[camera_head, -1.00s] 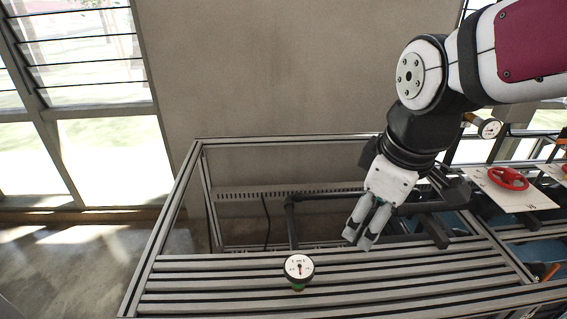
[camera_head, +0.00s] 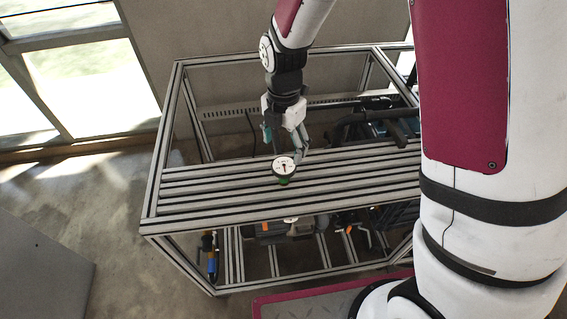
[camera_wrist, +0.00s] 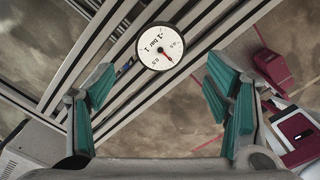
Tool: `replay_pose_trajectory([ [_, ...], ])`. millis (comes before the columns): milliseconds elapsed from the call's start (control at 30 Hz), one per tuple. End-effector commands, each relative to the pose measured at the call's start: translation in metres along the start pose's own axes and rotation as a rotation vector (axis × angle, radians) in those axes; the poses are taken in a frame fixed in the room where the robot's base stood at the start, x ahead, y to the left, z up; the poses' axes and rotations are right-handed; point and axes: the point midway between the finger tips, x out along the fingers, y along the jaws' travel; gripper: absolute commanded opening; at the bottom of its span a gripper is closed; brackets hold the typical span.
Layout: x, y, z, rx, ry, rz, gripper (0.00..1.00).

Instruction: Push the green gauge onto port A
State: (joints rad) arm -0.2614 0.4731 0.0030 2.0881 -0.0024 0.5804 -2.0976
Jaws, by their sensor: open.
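The green gauge (camera_head: 284,166) stands on the slatted aluminium top of the frame bench, its white dial up and a bit of green showing below it. It also shows in the wrist view (camera_wrist: 160,47), dial facing the camera, between and beyond the fingers. My gripper (camera_head: 284,141) is open just behind the gauge in the head view. Its teal finger pads (camera_wrist: 163,97) are spread wide with nothing between them in the wrist view. I cannot tell whether a finger touches the gauge. Port A cannot be made out in these frames.
The slatted bench top (camera_head: 200,190) is bare around the gauge. Black pipes (camera_head: 365,120) run behind it at the right. Below are a blue-and-orange fitting (camera_head: 211,258) and other hardware. Open floor (camera_head: 80,200) lies to the left.

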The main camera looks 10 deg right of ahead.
Motion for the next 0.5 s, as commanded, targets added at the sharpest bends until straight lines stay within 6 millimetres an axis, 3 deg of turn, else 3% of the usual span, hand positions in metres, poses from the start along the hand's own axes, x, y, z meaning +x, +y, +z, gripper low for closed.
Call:
replay_pose_trajectory([
  [500, 0.065, 0.0, 0.002, 0.004, 0.001, -0.002, 0.72],
])
